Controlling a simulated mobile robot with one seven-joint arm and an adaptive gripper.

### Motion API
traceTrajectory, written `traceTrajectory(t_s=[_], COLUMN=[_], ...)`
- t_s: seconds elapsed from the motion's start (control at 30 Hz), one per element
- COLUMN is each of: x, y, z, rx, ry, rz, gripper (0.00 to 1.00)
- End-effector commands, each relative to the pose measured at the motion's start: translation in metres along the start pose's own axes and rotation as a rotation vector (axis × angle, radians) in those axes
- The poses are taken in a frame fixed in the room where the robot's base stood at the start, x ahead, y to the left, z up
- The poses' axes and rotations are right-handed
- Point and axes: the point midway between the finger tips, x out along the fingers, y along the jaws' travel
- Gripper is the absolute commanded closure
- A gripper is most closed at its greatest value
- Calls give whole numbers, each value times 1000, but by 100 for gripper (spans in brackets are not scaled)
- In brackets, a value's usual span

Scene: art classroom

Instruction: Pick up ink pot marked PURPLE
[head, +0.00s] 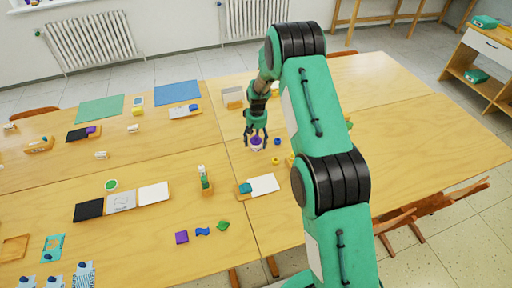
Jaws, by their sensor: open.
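A small pot with purple on top and a pale body (257,144) stands on the wooden table near the middle of the head view. Its label is too small to read. My gripper (256,136) points down over this pot. Its fingers are apart, one on each side of the pot. I cannot tell whether they touch it. A small blue pot (277,141) stands just right of it, and a small yellow pot (276,160) is nearer the camera.
A white sheet (264,185) lies in front of the pots, and a holder with green items (205,180) stands to the left. A grey-topped box (232,97) is behind my gripper. My arm hides part of the table. The right table area (430,130) is clear.

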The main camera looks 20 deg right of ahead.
Motion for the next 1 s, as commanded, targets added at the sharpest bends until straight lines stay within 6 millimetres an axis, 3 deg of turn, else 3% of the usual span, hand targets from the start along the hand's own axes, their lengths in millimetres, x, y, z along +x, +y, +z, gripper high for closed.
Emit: traceTrajectory(t_s=[0.2, 0.73, 1.0], x=[15, 15, 15], y=[0, 0, 0], z=[0, 0, 0], rx=[0, 0, 0], ry=[1, 1, 1], rz=[0, 0, 0], gripper=[31, 31, 83])
